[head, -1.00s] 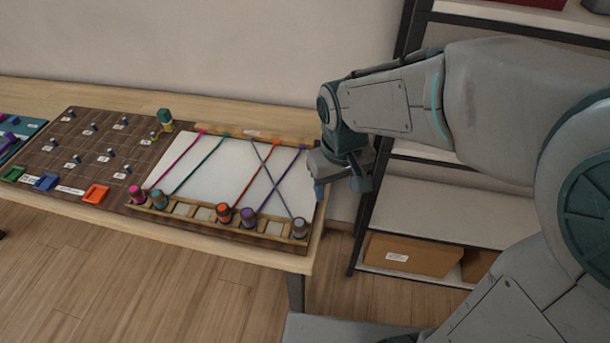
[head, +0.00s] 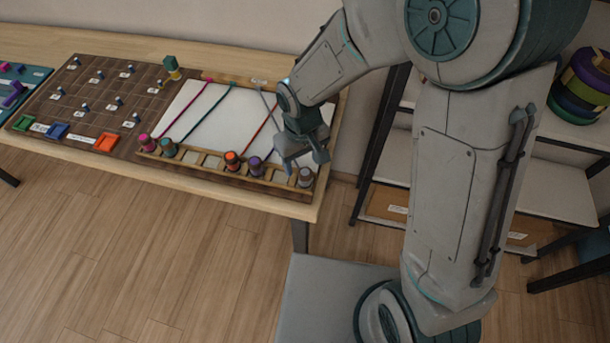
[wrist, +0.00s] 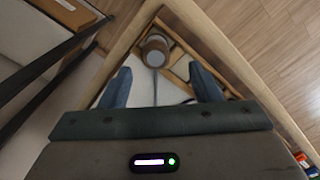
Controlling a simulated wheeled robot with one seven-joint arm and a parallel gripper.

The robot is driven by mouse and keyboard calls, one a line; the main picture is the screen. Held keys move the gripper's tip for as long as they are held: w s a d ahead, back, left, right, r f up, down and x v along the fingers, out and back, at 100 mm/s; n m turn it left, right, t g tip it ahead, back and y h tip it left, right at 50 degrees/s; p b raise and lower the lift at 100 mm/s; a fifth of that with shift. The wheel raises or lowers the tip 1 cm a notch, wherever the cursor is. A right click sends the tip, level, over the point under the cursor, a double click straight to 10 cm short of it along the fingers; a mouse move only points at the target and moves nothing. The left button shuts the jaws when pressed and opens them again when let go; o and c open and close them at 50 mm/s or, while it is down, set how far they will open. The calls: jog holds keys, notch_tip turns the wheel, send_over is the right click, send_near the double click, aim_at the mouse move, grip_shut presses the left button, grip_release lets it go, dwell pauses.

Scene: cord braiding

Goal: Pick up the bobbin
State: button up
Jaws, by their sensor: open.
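Several bobbins sit in the slotted wooden rack (head: 219,172) at the front of the white braiding board (head: 206,121): pink (head: 146,142), teal (head: 169,148), orange (head: 232,160), purple (head: 255,166) and grey (head: 305,178). The grey one stands at the right end; its grey cord runs back across the board. My gripper (head: 304,162) is open and empty, over the board's right side close to the grey bobbin. In the wrist view the grey bobbin (wrist: 154,50) shows beyond and between the two spread fingers, with a gap. The arm hides parts of the cords.
Left on the table is a brown pegboard (head: 95,105) with several pegs and green, blue and orange trays (head: 107,142). A teal-and-yellow piece (head: 172,67) stands behind. A shelf unit with a cardboard box (head: 385,207) is at right. The floor in front is clear.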

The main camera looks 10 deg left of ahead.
aim_at(305, 172)
jog(key=shift+d+f+p, duration=0.15)
jog(key=shift+f+p, duration=0.05)
jog(key=shift+f, duration=1.1)
jog(key=shift+d+f+p, duration=0.15)
jog(key=shift+f+p, duration=0.05)
jog(key=shift+f, duration=1.1)
jog(key=shift+c, duration=0.4)
jog(key=c, duration=1)
